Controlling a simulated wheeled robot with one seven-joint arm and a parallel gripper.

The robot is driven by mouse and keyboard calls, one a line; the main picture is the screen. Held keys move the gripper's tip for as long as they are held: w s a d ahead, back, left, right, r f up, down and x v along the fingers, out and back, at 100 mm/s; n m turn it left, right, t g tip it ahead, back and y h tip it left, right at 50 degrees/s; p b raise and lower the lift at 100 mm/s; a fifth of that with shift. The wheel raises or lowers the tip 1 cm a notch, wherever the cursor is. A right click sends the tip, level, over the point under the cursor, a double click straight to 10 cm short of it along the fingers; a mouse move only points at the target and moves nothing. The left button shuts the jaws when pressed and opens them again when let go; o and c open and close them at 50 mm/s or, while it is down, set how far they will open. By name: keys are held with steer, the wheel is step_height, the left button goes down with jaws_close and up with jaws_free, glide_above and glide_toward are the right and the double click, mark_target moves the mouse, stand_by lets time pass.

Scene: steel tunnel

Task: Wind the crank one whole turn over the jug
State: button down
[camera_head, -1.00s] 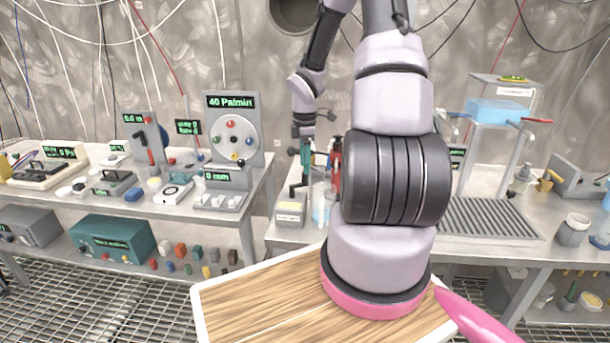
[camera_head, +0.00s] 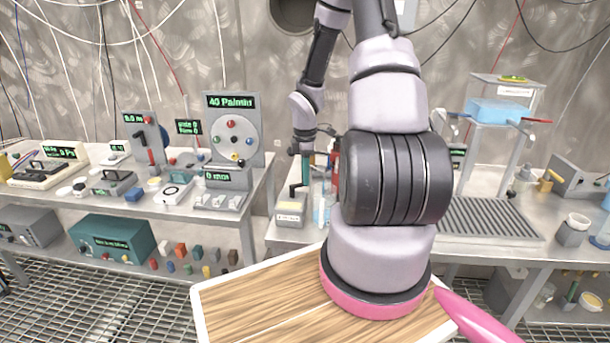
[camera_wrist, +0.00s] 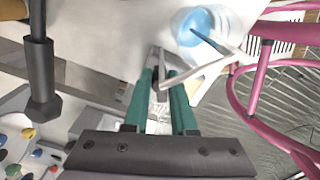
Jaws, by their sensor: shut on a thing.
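A pale grey crank arm (camera_wrist: 203,68) runs from near the fingertips towards the jug. The jug (camera_wrist: 200,24) is clear with blue liquid and stands just beyond the fingertips. In the head view the jug (camera_head: 319,212) shows only as a pale blue strip, partly hidden by my arm. The grip itself is small and partly covered.
A small box with a green display (camera_head: 290,213) stands left of the jug. A red part (camera_head: 335,180) shows beside my arm. The left bench holds a dial panel (camera_head: 232,130) and several devices. In the wrist view a pink tubular frame (camera_wrist: 258,90) is at the right.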

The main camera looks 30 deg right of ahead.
steer(key=shift+s+m, duration=0.25)
steer(key=shift+m, duration=0.35)
steer(key=c, duration=0.7)
jaws_free()
steer(key=shift+r, duration=0.1)
step_height(320, 180, up, 11)
steer(key=shift+a+f, duration=0.1)
steer(key=shift+f, duration=0.1)
